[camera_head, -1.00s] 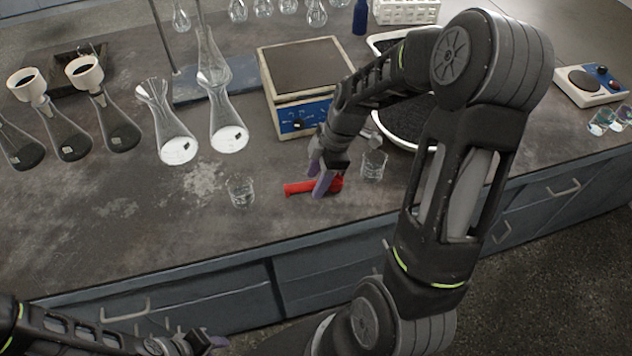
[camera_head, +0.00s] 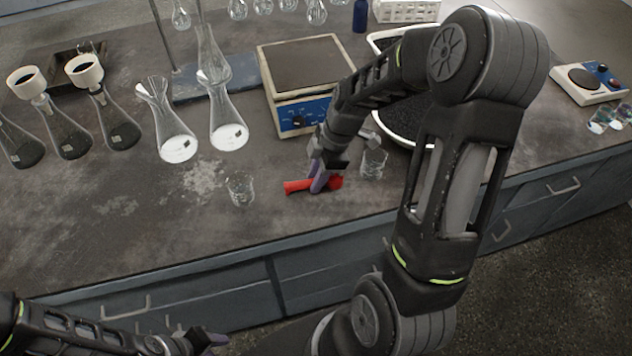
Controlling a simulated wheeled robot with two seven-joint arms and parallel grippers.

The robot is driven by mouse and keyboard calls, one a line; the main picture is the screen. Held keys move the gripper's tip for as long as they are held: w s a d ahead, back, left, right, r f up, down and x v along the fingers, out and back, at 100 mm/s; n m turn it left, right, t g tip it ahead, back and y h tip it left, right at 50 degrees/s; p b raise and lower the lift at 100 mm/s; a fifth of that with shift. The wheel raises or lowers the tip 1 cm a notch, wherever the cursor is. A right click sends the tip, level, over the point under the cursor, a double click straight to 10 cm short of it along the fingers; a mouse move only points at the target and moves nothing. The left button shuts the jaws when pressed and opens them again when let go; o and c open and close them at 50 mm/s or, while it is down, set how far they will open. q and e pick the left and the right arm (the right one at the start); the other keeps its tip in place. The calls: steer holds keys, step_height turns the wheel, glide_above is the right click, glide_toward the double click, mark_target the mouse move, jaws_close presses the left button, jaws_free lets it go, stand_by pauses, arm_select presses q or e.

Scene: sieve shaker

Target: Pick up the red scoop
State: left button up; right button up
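The red scoop (camera_head: 298,186) lies on the dark worktop near its front edge, handle to the left. My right gripper (camera_head: 319,184) reaches down over it. Its purple-grey fingers are close together around the middle of the scoop and hide part of it. The scoop still appears to rest at worktop level. My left gripper (camera_head: 208,341) is low at the bottom of the view, in front of the cabinets and away from the scoop. Its fingers are too small and dark to tell whether they are open.
A small glass beaker (camera_head: 239,189) stands left of the scoop, another beaker (camera_head: 373,162) just right. A balance (camera_head: 304,84) stands behind. Several flasks (camera_head: 172,128) stand left. The front-left worktop is clear.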

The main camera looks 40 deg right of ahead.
jaws_close()
stand_by(0.3)
step_height(320, 180, up, 10)
steer(key=b, duration=0.1)
stand_by(0.4)
stand_by(0.4)
jaws_free()
jaws_close()
